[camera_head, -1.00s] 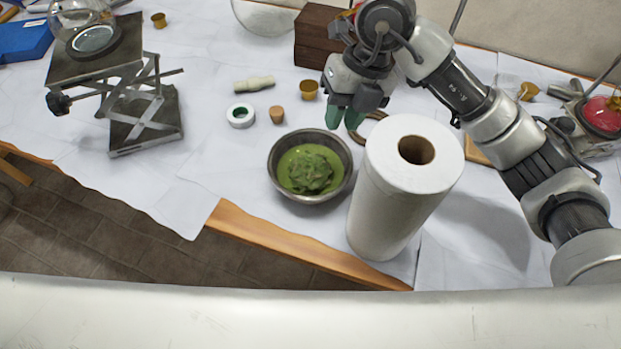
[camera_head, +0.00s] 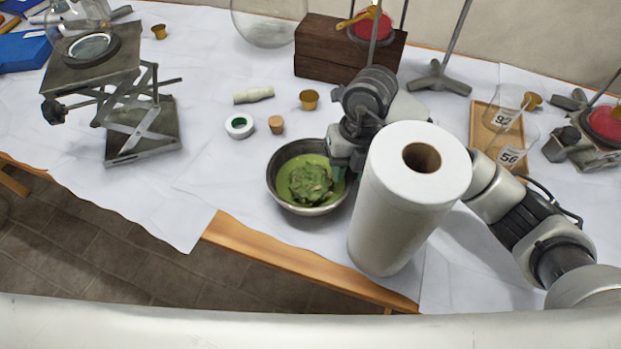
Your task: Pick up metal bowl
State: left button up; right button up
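The metal bowl (camera_head: 283,199) stands upright on the white-covered table near its front edge, with green, lumpy contents inside. My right gripper (camera_head: 339,176) is at the bowl's right rim, with its green fingertips low at or over that side. The paper roll and the gripper's own body hide part of the fingers, so I cannot tell whether they are open or touching the rim. My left gripper is not in view.
A tall paper towel roll (camera_head: 398,225) stands close right of the bowl, in front of my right arm. A cork (camera_head: 276,124), a white-green ring (camera_head: 239,126) and a small brass cup (camera_head: 309,99) lie behind. A lab jack (camera_head: 140,120) stands left. The table left of the bowl is clear.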

jog(key=shift+f, duration=0.2)
grip_shut()
